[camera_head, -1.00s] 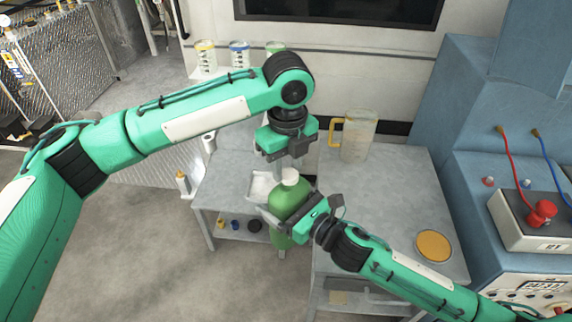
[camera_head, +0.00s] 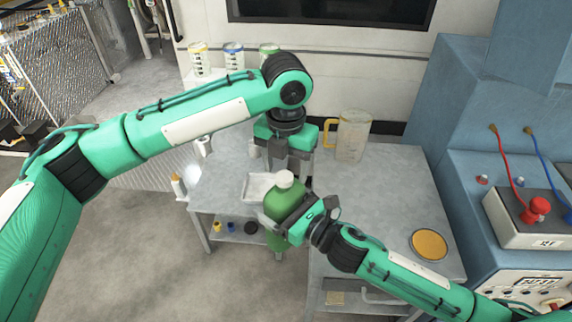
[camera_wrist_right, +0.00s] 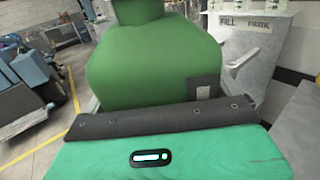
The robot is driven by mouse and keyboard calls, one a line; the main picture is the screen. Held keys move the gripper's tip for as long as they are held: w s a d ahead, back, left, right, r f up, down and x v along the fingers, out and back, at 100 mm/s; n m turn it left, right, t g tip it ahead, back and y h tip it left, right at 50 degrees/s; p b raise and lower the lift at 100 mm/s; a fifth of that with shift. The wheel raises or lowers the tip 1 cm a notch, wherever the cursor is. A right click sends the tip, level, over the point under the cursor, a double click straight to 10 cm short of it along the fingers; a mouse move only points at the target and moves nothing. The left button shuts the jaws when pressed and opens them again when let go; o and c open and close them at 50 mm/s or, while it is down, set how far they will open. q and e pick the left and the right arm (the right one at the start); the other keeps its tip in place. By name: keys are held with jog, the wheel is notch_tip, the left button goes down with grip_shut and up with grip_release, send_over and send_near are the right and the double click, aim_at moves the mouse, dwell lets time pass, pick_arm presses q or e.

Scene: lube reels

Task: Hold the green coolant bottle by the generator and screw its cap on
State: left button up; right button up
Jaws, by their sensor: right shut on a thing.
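The green coolant bottle (camera_head: 286,205) is upright at the front edge of the grey worktables. A white cap (camera_head: 284,178) sits on its top; how tightly it is screwed cannot be told. My right gripper (camera_head: 286,222) is shut on the bottle's body from the right. The bottle's green shoulder (camera_wrist_right: 155,60) fills the upper middle of the right wrist view, above that gripper's dark edge. My left gripper (camera_head: 288,165) points down just above and behind the cap, its fingers spread apart and apparently empty.
A white tray (camera_head: 257,187) lies left of the bottle. A clear jug with a yellow handle (camera_head: 352,138) stands behind right. A yellow disc (camera_head: 429,244) lies on the right table. The blue machine (camera_head: 505,165) borders the right side. Several cans stand at the back left.

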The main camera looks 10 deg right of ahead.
pick_arm(q)
jog(key=shift+s, duration=0.1)
notch_tip(320, 180, up, 12)
dwell(0.6)
jog(key=shift+f, duration=0.15)
dwell(0.4)
